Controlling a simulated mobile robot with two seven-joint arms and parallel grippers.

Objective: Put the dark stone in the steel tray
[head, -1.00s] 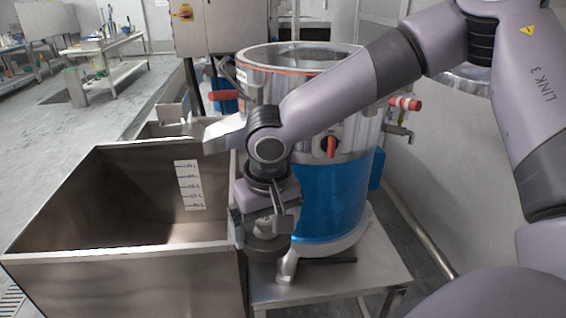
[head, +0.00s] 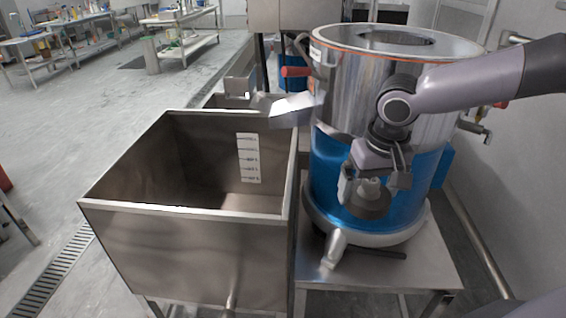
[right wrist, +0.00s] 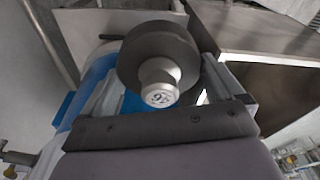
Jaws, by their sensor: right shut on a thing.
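The dark stone (head: 370,207) is a dark grey disc with a pale knob on top. My right gripper (head: 373,184) is shut on the knob and holds the stone in front of the grinder's blue lower drum. In the right wrist view the stone (right wrist: 140,55) shows beyond the knob, between the fingers (right wrist: 160,93). No separate low tray shows clearly. The big open steel container (head: 190,225) to the left of the gripper may be the steel tray; I cannot tell. Its visible inside looks empty, with a white level scale on one wall. My left gripper is not in view.
The grinder (head: 335,100), with a steel upper drum, stands on a steel table (head: 430,265). Its spout (head: 285,112) reaches over the container's back right corner.

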